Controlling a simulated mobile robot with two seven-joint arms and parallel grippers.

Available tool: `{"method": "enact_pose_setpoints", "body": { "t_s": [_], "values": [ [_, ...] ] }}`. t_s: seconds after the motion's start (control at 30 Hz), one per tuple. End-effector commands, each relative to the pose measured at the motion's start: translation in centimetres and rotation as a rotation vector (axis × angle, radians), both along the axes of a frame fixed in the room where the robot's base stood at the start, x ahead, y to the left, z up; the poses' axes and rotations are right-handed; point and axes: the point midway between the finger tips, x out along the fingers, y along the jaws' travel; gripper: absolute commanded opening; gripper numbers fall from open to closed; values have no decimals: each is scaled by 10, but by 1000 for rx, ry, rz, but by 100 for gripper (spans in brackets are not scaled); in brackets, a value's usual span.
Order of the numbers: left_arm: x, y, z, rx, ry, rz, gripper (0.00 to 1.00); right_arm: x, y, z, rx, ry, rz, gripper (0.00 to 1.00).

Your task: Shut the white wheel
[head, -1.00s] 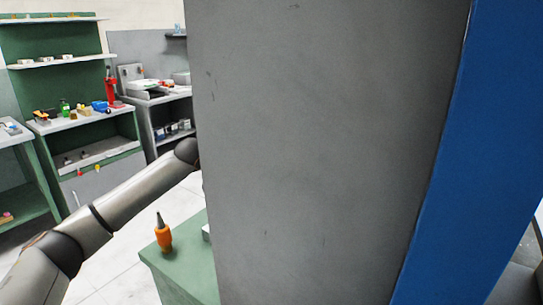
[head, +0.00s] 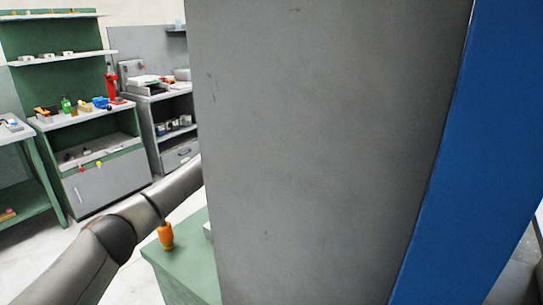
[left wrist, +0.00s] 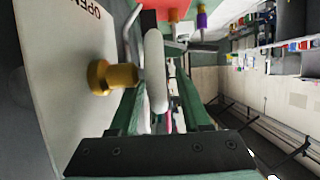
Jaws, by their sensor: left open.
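In the left wrist view, the white wheel (left wrist: 155,72) shows edge-on as a narrow rounded white bar. It stands beside a brass fitting (left wrist: 112,77) on a pale panel (left wrist: 50,85) with lettering that reads OPEN. My left gripper (left wrist: 157,88) is open, its green fingers on either side of the wheel; I cannot tell if they touch it. In the head view, my left arm reaches behind a large grey panel, which hides the gripper and the wheel. My right gripper is not in view.
The grey panel (head: 320,150) with a blue side (head: 480,160) fills much of the head view. An orange-handled tool (head: 166,236) stands on a green surface (head: 185,265). Workbenches with shelves line the back left. Open floor lies between.

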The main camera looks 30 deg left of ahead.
Motion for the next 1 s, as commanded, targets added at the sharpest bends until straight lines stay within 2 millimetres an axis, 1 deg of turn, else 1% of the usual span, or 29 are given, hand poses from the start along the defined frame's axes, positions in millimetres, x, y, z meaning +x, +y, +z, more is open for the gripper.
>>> {"method": "enact_pose_setpoints", "body": {
  "t_s": [0.07,0.1,0.5,1.0],
  "values": [
    [0,0,0,0,0,0,48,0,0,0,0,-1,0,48],
    [0,0,0,0,0,0,45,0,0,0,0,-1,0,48],
    [0,0,0,0,0,0,0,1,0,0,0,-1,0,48],
    [0,0,-1,-1,-6,0,0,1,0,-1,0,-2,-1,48]
  ]
}}
